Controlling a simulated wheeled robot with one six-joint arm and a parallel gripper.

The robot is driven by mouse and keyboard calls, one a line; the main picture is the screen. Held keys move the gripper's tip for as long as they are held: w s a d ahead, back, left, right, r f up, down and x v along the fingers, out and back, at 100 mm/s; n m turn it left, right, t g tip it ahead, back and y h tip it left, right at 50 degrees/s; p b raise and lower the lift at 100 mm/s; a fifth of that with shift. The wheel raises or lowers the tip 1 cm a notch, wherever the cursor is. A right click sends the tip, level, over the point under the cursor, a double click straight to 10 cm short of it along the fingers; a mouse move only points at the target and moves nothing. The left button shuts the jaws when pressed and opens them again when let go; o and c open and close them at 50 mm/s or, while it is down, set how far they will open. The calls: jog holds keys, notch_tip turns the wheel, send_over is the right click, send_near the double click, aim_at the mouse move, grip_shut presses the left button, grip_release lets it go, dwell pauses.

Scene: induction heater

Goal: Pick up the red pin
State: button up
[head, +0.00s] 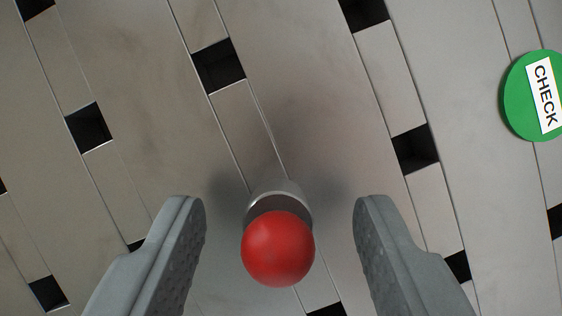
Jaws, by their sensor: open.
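The red pin (278,249) shows at the lower middle of the head view, as a round red ball top above a short silver-grey collar (278,198). I see it from above, and its lower part is mostly hidden under the ball. My gripper (279,215) is open, with one grey finger on each side of the pin. There is a visible gap between each finger and the red ball, so neither finger touches it. The pin stands on or in the grey metal surface; I cannot tell which.
The grey metal surface (330,120) has long slanting seams and several square dark holes, such as one hole (218,66) at the upper left. A green disc (518,98) with a white "CHECK" label sits at the right edge. The area around the pin is otherwise clear.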

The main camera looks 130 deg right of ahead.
jog(key=shift+a+f, duration=0.1)
jog(key=shift+f, duration=0.15)
grip_shut()
jog(key=shift+r, duration=0.1)
